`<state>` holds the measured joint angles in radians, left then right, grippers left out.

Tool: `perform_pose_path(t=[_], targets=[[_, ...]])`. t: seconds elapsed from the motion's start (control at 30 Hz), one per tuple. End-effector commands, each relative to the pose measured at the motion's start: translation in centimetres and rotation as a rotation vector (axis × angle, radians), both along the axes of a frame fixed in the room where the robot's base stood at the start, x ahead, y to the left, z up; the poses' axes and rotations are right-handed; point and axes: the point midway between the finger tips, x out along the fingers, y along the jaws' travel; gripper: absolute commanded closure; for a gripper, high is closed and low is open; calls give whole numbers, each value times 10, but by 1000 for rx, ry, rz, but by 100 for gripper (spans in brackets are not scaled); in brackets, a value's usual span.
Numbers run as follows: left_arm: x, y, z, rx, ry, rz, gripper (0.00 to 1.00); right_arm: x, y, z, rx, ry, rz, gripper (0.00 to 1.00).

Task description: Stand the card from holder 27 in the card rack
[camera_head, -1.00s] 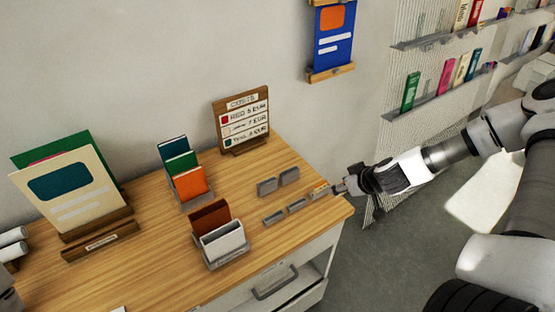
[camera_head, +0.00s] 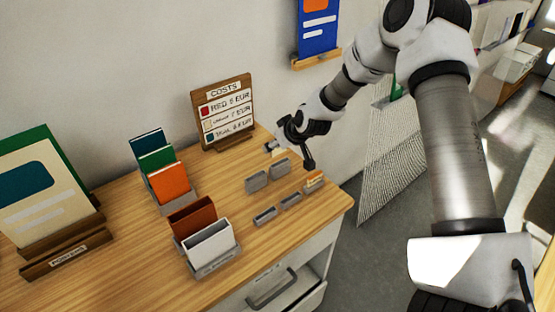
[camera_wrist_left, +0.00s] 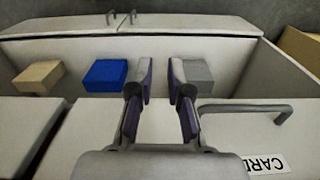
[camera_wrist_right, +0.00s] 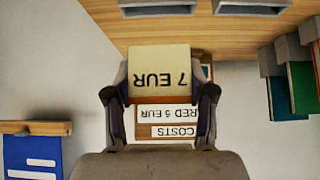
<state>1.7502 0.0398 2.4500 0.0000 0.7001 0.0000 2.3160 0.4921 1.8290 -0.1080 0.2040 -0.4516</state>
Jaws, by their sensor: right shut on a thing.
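My right gripper (camera_head: 272,147) is shut on a cream card (camera_wrist_right: 160,62) that reads "7 EUR", upside down in the right wrist view. It holds the card above the table's back edge, in front of the costs board and beyond the small grey holders. The back pair of holders (camera_head: 257,181) (camera_head: 280,168) looks empty. No holder number is readable, and I cannot tell which stand is the card rack. My left gripper (camera_wrist_left: 163,78) is open and empty above a drawer.
The costs board (camera_head: 223,115) stands at the back. A stand of teal, green and orange cards (camera_head: 168,184) and a brown and white stand (camera_head: 208,240) are left of the holders. The open drawer holds beige (camera_wrist_left: 39,76), blue (camera_wrist_left: 104,75) and grey blocks (camera_wrist_left: 197,74).

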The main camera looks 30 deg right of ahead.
Motion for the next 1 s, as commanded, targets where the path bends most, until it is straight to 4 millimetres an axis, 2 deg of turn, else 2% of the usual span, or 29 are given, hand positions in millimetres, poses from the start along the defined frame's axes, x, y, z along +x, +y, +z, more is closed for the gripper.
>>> perform_pose_path(t=[0.03, 0.13, 0.37, 0.4, 0.43, 0.77, 0.87, 1.0], targets=[[0, 0, -2, 0, 1, 0, 82, -3, 0, -16, 1, 9, 0, 62], [0, 0, 0, 0, 0, 0, 82, -3, -1, -31, 2, 8, 0, 62], [0, 0, 0, 0, 0, 0, 82, -3, -1, -34, 2, 3, -2, 62], [0, 0, 0, 0, 0, 0, 82, -3, -1, -34, 2, 3, -2, 31], [0, 0, 0, 0, 0, 0, 82, -3, -1, -34, 3, 3, -2, 21], [0, 0, 0, 0, 0, 0, 82, -4, -1, -33, 4, 3, -2, 20], [0, 0, 4, 0, 0, 0, 82, -8, -2, -25, 6, 3, -5, 20], [0, 0, 17, 0, 0, 0, 82, -27, -3, 0, 9, 3, -5, 20]])
